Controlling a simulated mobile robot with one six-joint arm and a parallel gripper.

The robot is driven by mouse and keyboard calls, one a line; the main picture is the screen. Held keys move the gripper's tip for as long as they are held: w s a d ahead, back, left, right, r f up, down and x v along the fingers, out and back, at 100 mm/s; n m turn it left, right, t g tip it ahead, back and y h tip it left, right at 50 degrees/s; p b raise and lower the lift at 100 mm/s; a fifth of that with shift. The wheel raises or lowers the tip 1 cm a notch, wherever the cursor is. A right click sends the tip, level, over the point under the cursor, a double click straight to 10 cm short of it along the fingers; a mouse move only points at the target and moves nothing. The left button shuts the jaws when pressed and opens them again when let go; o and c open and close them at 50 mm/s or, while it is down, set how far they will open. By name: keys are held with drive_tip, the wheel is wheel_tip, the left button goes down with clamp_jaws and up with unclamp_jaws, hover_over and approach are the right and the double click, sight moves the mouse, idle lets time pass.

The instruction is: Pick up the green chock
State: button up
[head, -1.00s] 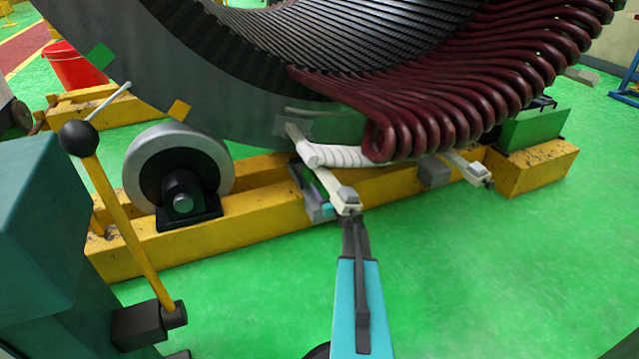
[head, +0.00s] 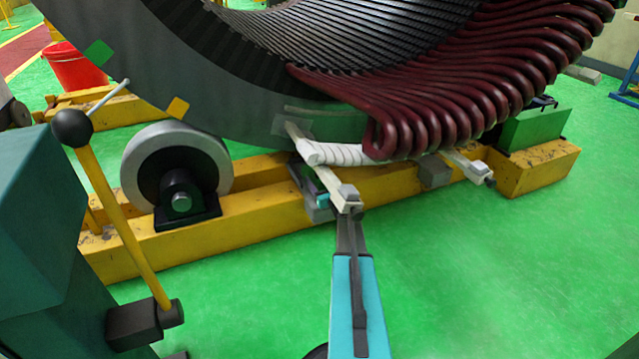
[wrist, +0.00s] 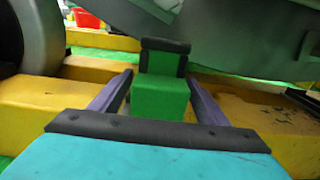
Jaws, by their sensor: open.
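The green chock (wrist: 160,97) stands on the yellow beam in the wrist view, with a dark pad at its upper back. My gripper (wrist: 160,78) is open, with one purple-grey finger on each side of the chock. Gaps show between the chock and both fingers. In the head view my gripper (head: 309,184) is small beside the beam, right of the roller, partly hidden behind a pale bar. The chock there is mostly hidden. Another green wedge (head: 536,129) stands on the right yellow block.
The grey stator ring (head: 225,95) with dark red coils (head: 470,95) looms above the beam (head: 250,222). A metal roller (head: 176,175) stands to the left. A yellow lever (head: 125,225) rises in front. The green floor at right is clear.

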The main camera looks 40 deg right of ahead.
drive_tip(key=shift+b+x, duration=0.3)
drive_tip(key=shift+x, duration=0.85)
drive_tip(key=c, duration=1.6)
drive_tip(key=shift+r, duration=0.2)
